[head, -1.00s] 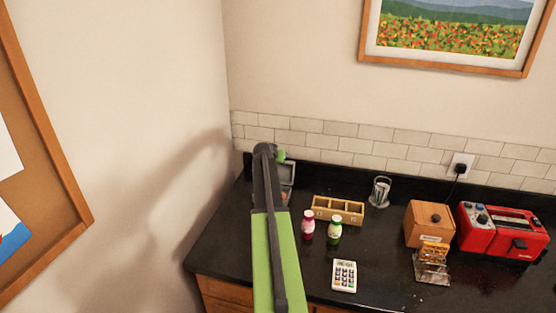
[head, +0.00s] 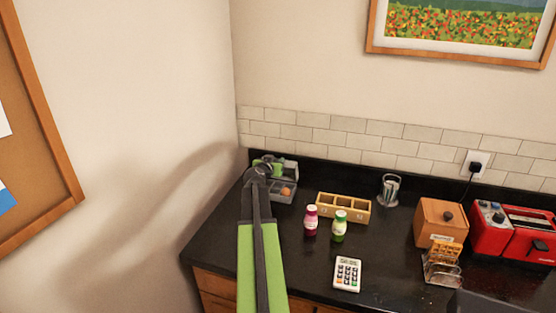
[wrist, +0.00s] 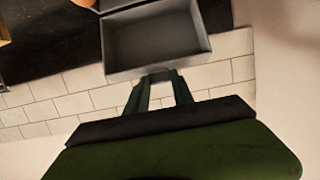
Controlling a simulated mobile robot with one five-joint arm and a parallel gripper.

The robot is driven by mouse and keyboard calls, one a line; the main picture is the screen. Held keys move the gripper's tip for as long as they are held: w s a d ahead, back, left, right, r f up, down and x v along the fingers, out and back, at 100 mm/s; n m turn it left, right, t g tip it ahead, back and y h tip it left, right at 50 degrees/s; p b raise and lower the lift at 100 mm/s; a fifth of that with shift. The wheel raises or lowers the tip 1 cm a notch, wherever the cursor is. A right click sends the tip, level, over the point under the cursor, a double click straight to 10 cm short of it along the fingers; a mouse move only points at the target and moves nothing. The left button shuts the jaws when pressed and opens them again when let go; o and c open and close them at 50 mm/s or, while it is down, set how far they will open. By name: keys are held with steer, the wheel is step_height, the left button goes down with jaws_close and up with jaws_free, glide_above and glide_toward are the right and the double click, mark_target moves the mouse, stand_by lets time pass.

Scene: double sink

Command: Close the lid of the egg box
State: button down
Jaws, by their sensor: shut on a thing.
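The grey egg box (head: 280,197) stands at the back left corner of the counter with a brown egg (head: 287,191) visible inside. Its lid (head: 291,171) is open and raised at the back, partly hidden by my arm. In the wrist view the hollow inside of the lid (wrist: 155,45) faces me, and part of the egg (wrist: 84,2) shows at the top edge. My gripper (wrist: 159,76) is shut on the lid at its near edge. In the head view my gripper (head: 270,166) is small and partly hidden behind my wrist.
Two small bottles, red (head: 311,221) and green (head: 339,226), stand right of the box before a wooden divided tray (head: 344,208). The wall (head: 180,130) is close on the left, the tiled backsplash (head: 330,136) behind.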

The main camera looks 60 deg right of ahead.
steer(key=a+f+b, duration=0.4)
steer(key=s+a+f+b, duration=0.1)
steer(key=a+f+b, duration=0.1)
steer(key=a, duration=0.1)
steer(key=shift+s+f, duration=0.1)
steer(key=shift+f, duration=0.25)
steer(key=shift+s+a+f+b, duration=0.1)
steer(key=shift+a+f+b, duration=0.15)
steer(key=shift+f+b, duration=0.45)
steer(key=shift+a+f+b, duration=0.25)
steer(key=shift+f+b, duration=0.3)
steer(key=shift+b, duration=0.25)
